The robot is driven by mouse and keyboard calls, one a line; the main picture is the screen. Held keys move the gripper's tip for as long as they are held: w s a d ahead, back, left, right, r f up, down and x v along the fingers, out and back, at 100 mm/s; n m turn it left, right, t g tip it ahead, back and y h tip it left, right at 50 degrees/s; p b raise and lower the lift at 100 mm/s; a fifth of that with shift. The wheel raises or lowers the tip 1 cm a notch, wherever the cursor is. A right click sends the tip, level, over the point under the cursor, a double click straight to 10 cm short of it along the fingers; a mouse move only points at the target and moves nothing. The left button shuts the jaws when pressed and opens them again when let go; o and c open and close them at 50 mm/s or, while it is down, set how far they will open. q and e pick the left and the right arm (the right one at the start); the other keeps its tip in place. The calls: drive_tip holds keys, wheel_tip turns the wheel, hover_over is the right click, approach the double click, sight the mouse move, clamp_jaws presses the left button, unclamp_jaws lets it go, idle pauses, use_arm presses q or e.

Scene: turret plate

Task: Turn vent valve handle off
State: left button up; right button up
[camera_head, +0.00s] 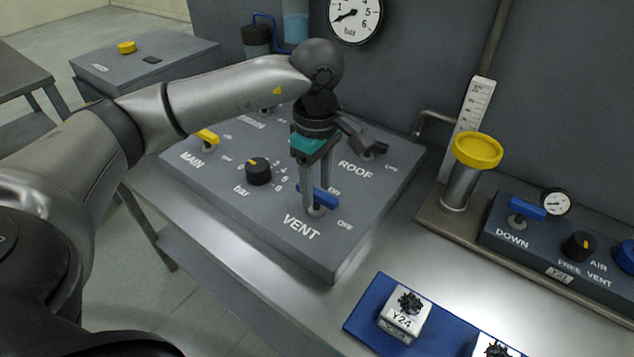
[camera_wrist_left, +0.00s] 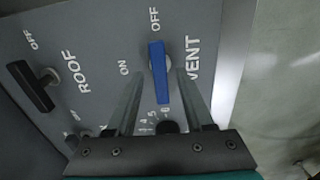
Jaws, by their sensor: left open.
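The vent valve handle (camera_head: 325,199) is a blue bar on a grey stem, above the VENT label on the grey panel. It also shows in the left wrist view (camera_wrist_left: 160,75), where its upper end lies toward the OFF mark and the ON mark is to its left. I cannot tell which end is the pointer. My left gripper (camera_head: 317,200) points down over the handle, with its open fingers on either side of it. In the wrist view a small gap shows beside each finger. The fingers partly hide the handle in the head view. My right gripper is not in view.
A black ROOF handle (camera_wrist_left: 32,86) and a black bar knob (camera_head: 258,171) are nearby on the panel. A yellow MAIN handle (camera_head: 207,137) is further left. A yellow-capped cylinder (camera_head: 478,150) stands right of the panel. A blue mat (camera_head: 365,322) with white blocks lies in front.

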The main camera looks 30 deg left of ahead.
sight(317, 192)
use_arm(q)
wheel_tip(317, 192, up, 15)
drive_tip(key=p, duration=0.2)
drive_tip(key=shift+r, duration=0.15)
idle(0.7)
